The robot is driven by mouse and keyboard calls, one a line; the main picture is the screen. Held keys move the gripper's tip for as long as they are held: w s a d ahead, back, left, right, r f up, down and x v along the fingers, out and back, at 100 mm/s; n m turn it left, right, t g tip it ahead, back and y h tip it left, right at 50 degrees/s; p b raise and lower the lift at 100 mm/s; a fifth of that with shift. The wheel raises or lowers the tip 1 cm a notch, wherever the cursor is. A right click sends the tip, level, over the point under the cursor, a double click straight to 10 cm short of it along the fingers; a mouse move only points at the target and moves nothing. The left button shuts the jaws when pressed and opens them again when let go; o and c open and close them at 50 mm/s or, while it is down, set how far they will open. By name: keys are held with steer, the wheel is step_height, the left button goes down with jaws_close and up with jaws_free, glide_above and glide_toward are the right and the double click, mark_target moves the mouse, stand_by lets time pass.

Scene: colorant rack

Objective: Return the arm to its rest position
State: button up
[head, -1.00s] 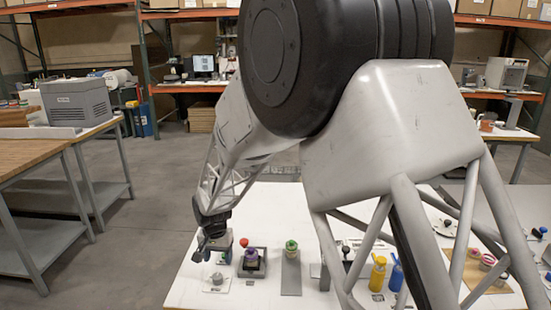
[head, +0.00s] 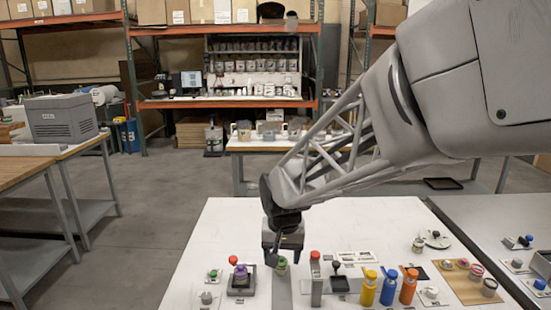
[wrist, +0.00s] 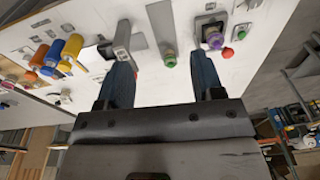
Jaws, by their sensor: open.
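My gripper (head: 275,258) hangs over the white table (head: 225,225) in the head view, pointing down near a green-topped item (head: 282,265) on a grey strip. In the wrist view my gripper (wrist: 163,78) shows two dark blue fingers well apart with nothing between them. The green-topped item (wrist: 170,60) lies beyond the fingertips in that view, in the gap; I cannot tell how far from them it is. My arm comes in from the upper right of the head view.
A purple-topped item in a dark holder (head: 241,277) stands left of my gripper. A red-topped grey post (head: 315,278) stands close on its right. Yellow (head: 369,289), blue (head: 389,288) and orange (head: 408,287) bottles stand farther right. The table's back left is clear.

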steer(key=s+d+r, duration=0.2)
steer(key=s+d, duration=0.6)
steer(key=s, duration=0.4)
steer(key=s+d+r+t, duration=0.1)
steer(key=s+d+r, duration=0.2)
steer(key=s+d, duration=0.6)
steer(key=s, duration=0.3)
steer(key=shift+h, duration=0.3)
